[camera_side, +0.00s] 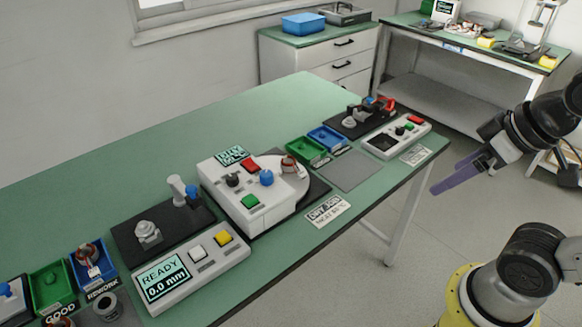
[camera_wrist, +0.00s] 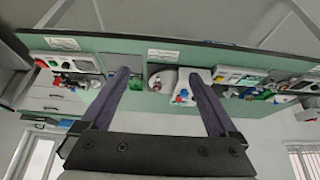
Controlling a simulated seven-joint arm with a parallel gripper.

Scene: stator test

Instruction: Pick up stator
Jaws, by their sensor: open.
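A small ring-shaped part with reddish-brown colour, which looks like a stator (camera_side: 289,164), sits on the round pale plate beside the white button box (camera_side: 243,192) in the side view. My gripper (camera_side: 447,179) has long purple fingers, spread apart and empty, in the air off the table's right side, well away from these parts. In the wrist view my gripper (camera_wrist: 155,74) shows its fingers wide apart, with the table beyond.
The green table (camera_side: 270,110) holds a READY display box (camera_side: 190,270), black fixtures (camera_side: 160,225), green and blue trays (camera_side: 325,137) and another button box (camera_side: 396,135). A grey square mat (camera_side: 345,170) is bare. The back-left of the table is clear. Cabinets and a bench stand behind.

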